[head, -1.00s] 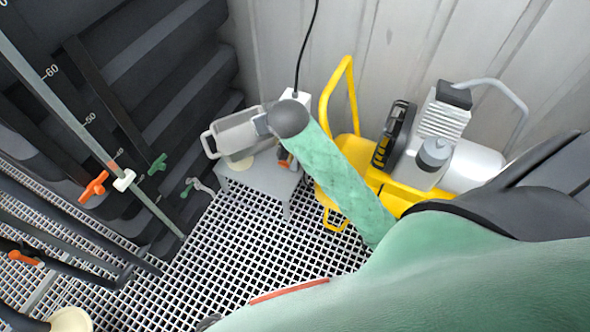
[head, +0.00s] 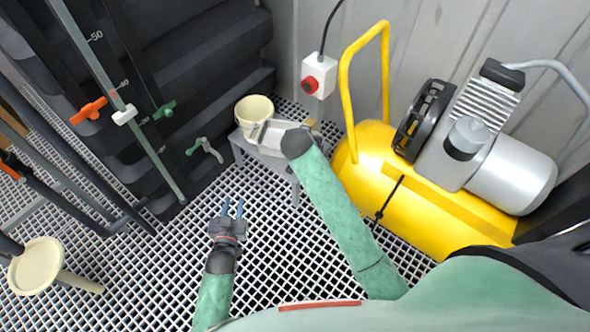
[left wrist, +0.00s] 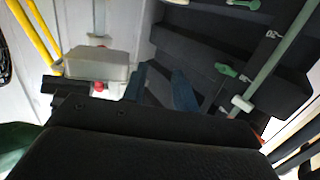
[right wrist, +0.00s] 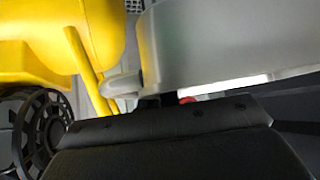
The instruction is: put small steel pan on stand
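The small steel pan (head: 272,137) is at the end of my right arm, over the small grey stand (head: 240,144). Whether it touches the stand top I cannot tell. It fills the upper right of the right wrist view (right wrist: 235,45) and shows in the left wrist view (left wrist: 97,62). My right gripper (right wrist: 150,103) is at the pan's edge and appears shut on it; its fingertips are mostly hidden. My left gripper (head: 232,208) is open and empty above the grating, in front of and left of the stand. Its blue fingers show apart in the left wrist view (left wrist: 160,88).
A cream bucket (head: 254,108) stands on the stand's back left, close to the pan. A yellow compressor (head: 440,205) is to the right, a white switch box (head: 318,76) behind. A black ribbed tank with valves is left, a cream stool (head: 36,265) lower left.

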